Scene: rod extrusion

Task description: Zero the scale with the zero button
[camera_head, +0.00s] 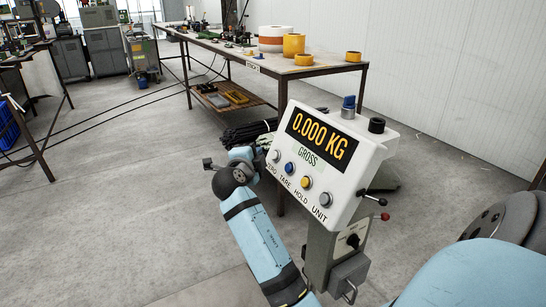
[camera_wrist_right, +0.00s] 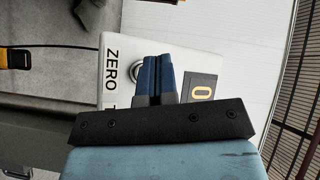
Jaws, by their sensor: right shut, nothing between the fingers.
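The white scale indicator (camera_head: 372,160) stands tilted on a grey post, its display (camera_head: 321,139) reading 0.000 KG with GROSS below. The zero button (camera_head: 275,157) is the leftmost of its row, above the word ZERO; a blue, a yellow and a grey button follow to the right. My right gripper (camera_head: 262,160) is at the left edge of the panel, beside the zero button. In the right wrist view its blue fingers (camera_wrist_right: 158,76) are shut and empty, partly covering the round zero button (camera_wrist_right: 135,70). Whether they touch it I cannot tell. My left gripper is not in view.
A blue knob (camera_head: 348,106) and a black knob (camera_head: 376,125) stand on top of the indicator. Levers stick out at its right side. A workbench (camera_head: 225,47) with tape rolls stands behind. Open concrete floor (camera_head: 130,200) lies to the left.

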